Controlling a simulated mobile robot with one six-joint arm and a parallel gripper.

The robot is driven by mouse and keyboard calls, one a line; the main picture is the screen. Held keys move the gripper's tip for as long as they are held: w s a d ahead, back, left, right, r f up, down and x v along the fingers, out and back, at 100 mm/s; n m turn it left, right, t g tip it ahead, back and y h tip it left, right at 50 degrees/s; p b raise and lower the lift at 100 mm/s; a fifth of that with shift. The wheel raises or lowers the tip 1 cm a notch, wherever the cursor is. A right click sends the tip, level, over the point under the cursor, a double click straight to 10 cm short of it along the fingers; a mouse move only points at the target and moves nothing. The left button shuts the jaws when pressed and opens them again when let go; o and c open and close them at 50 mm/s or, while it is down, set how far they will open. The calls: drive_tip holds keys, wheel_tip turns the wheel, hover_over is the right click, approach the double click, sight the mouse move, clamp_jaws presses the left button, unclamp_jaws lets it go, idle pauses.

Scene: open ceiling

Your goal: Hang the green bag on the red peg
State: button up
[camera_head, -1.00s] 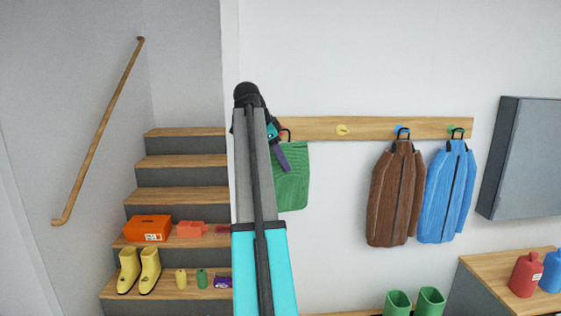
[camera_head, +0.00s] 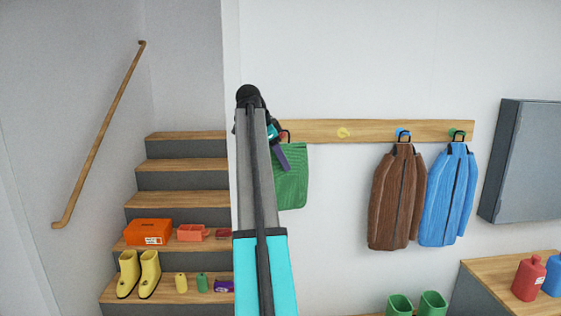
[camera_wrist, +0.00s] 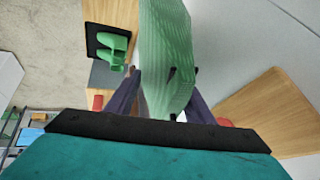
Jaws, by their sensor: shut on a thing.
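The green bag (camera_head: 292,182) hangs against the wall at the left end of the wooden peg rail, with its dark handle loop at the top. My gripper (camera_head: 282,155) is at the bag's upper left, partly hidden behind my arm. In the wrist view, the green bag (camera_wrist: 165,45) is between the two purple fingers of my gripper (camera_wrist: 166,78), which is shut on it. A small reddish spot shows beside the handle at the rail; I cannot tell whether it is the red peg or part of my gripper. Whether the loop is around a peg is hidden.
The rail (camera_head: 370,130) also has a yellow peg (camera_head: 343,132), a blue peg with a brown jacket (camera_head: 397,200) and a green peg with a blue jacket (camera_head: 447,195). Stairs (camera_head: 180,200) with boots and boxes are at left. A grey cabinet (camera_head: 520,160) is at right.

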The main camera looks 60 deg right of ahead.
drive_tip(key=shift+w+d+f+b, duration=0.3)
drive_tip(key=shift+w+d, duration=0.3)
drive_tip(key=shift+d, duration=0.25)
drive_tip(key=shift+w+d+f+b, duration=0.15)
drive_tip(key=shift+w+d+f, duration=0.1)
drive_tip(key=shift+w+d, duration=0.45)
drive_tip(key=shift+s+d+f, duration=0.1)
